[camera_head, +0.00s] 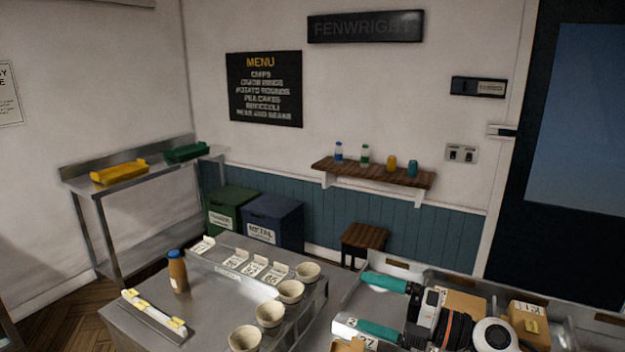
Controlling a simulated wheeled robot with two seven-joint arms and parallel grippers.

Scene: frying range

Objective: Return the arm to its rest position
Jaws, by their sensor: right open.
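My right gripper (360,303) is at the lower right, reaching in from the right edge. Its two teal fingers point left and are spread apart, with nothing between them. The black, white and orange wrist behind the fingers hides part of the surface below. My left gripper is out of view.
Cardboard boxes (528,316) are close to my right wrist. A stool (365,237) and two bins (273,222) stand behind.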

